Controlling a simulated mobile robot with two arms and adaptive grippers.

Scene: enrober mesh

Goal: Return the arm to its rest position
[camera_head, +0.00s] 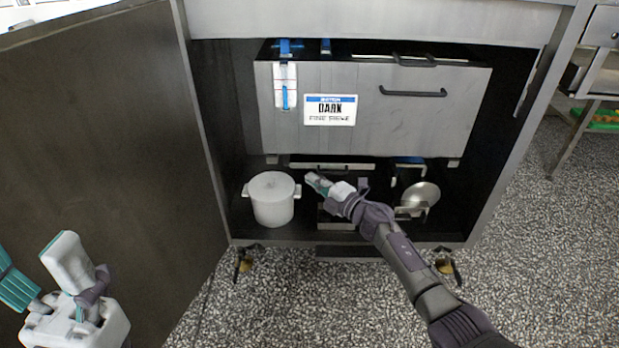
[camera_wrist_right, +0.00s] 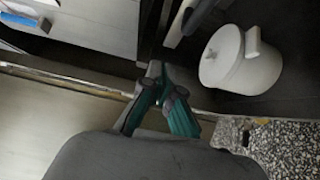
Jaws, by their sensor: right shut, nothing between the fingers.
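My right arm reaches from the lower right into an open cabinet in the head view. Its gripper (camera_head: 318,182) is shut and empty, just right of a white lidded pot (camera_head: 272,200). In the right wrist view the teal fingers (camera_wrist_right: 155,70) meet at their tips, with the pot (camera_wrist_right: 238,62) to their right and apart from them. My left gripper (camera_head: 36,262) is at the lower left of the head view, in front of the dark door panel. Its fingers are spread and nothing is between them.
A grey box (camera_head: 440,115) labelled DARK hangs above the gripper inside the cabinet (camera_head: 228,130). A metal pan (camera_head: 420,197) stands on the cabinet floor right of my forearm. The dark door (camera_head: 110,150) bounds the left side. The speckled floor (camera_head: 540,270) in front is clear at right.

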